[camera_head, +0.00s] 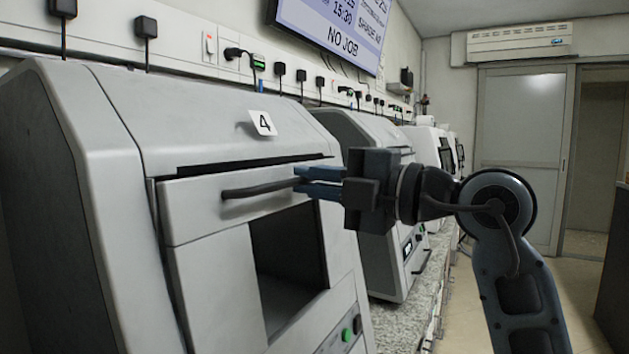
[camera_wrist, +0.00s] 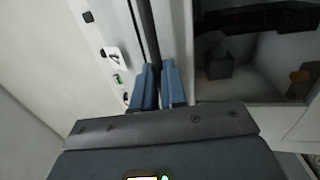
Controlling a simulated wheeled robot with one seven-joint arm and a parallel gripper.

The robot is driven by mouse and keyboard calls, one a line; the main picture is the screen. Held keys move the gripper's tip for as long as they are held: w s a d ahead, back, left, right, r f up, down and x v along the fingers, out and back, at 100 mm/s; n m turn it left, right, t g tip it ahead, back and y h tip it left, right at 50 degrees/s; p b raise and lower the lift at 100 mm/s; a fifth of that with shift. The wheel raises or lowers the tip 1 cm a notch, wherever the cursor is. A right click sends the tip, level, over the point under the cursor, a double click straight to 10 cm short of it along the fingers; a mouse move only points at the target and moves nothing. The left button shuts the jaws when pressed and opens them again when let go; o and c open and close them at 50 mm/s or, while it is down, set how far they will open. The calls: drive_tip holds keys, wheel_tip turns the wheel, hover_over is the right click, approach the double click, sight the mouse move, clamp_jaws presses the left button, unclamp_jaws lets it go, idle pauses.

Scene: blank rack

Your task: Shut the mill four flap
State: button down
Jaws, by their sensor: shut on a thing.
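Mill four is the grey machine (camera_head: 95,120) at the left, with a white card marked 4 (camera_head: 263,123) on its top. Its flap (camera_head: 200,215) is the pale front panel with a dark window (camera_head: 290,260) and a dark bar handle (camera_head: 255,189). A dark gap shows along the flap's upper edge, below the hood. My gripper (camera_head: 304,182) has its blue fingers shut on the right end of the handle. In the wrist view, the dark handle bar (camera_wrist: 148,35) runs down between the fingers (camera_wrist: 158,80), which hide its end.
More mills (camera_head: 365,135) stand in a row to the right on a speckled counter (camera_head: 408,310). Plugs and cables (camera_head: 146,30) line the wall behind. A wall screen (camera_head: 335,30) reads NO JOB. Open floor (camera_head: 475,320) lies at the right, before a sliding door (camera_head: 520,150).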

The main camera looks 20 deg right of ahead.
drive_tip(key=p, duration=0.2)
drive_tip(key=w+a+p, duration=0.1)
drive_tip(key=p, duration=0.1)
drive_tip(key=shift+w+a+r+g+p, duration=0.1)
drive_tip(key=shift+w+g+p, duration=0.2)
drive_tip(key=shift+p, duration=0.1)
drive_tip(key=shift+h, duration=0.4)
drive_tip(key=c, duration=1.5)
unclamp_jaws()
drive_tip(key=shift+w+a, duration=0.1)
drive_tip(key=shift+w, duration=0.05)
drive_tip(key=o, duration=0.3)
